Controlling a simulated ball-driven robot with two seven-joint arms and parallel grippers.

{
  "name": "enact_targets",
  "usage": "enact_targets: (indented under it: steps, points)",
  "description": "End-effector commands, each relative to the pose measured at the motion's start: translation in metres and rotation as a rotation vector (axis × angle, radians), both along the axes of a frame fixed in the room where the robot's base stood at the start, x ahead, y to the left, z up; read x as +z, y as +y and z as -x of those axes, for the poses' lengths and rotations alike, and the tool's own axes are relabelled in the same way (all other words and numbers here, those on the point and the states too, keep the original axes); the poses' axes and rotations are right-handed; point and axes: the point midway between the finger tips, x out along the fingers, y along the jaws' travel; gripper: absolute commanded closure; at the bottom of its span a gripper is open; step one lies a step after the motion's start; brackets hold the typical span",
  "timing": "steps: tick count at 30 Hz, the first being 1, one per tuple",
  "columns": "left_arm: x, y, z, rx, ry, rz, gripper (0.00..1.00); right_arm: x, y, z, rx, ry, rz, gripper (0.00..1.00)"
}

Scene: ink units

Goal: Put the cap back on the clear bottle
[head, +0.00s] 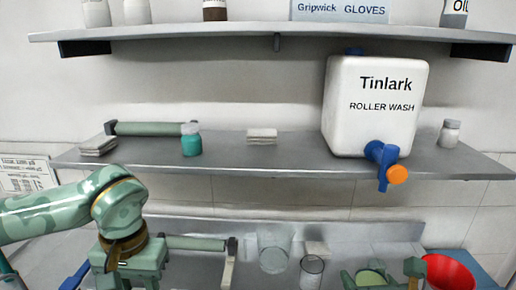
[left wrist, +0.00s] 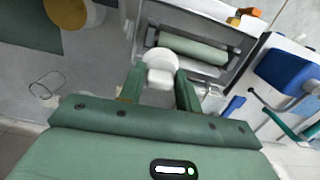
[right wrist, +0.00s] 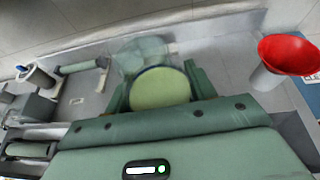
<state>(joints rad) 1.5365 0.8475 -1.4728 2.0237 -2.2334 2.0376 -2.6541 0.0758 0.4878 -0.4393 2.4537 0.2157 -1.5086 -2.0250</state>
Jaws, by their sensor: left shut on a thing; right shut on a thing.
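My left gripper (left wrist: 160,82) is shut on a small white thing (left wrist: 161,60) with a round top; I cannot tell whether it is the cap. In the head view the left gripper (head: 130,262) is at the lower left, its fingertips hidden. My right gripper (right wrist: 160,85) is shut on a round thing with a yellow-green face and dark rim (right wrist: 160,88); it also shows in the head view (head: 370,277). Whether it belongs to the clear bottle is unclear. A large clear vessel (head: 275,248) and a smaller clear one (head: 312,270) stand left of the right gripper.
A red funnel-like bowl (head: 448,272) is right of my right gripper. A roller (head: 195,243) in a frame lies right of my left gripper. The shelf (head: 290,160) above holds a white Tinlark jug (head: 375,105), a teal bottle (head: 191,145) and a small white bottle (head: 449,134).

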Motion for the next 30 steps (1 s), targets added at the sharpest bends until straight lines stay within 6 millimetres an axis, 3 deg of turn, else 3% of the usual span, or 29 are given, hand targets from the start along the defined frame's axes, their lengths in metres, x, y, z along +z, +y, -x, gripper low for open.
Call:
enact_targets:
  steps: [20, 23, 30]
  points:
    - [0.000, 0.001, -0.002, 0.008, 0.000, 0.001, 0.87, 0.001, 0.003, -0.003, 0.018, -0.003, 0.000, 0.86]
    - [0.000, 0.001, -0.002, 0.008, 0.000, 0.001, 0.87, 0.000, 0.016, -0.001, 0.078, -0.004, 0.001, 0.86]
    - [0.000, 0.001, -0.002, 0.008, -0.001, 0.001, 0.87, -0.008, 0.074, 0.006, 0.349, -0.002, 0.003, 0.86]
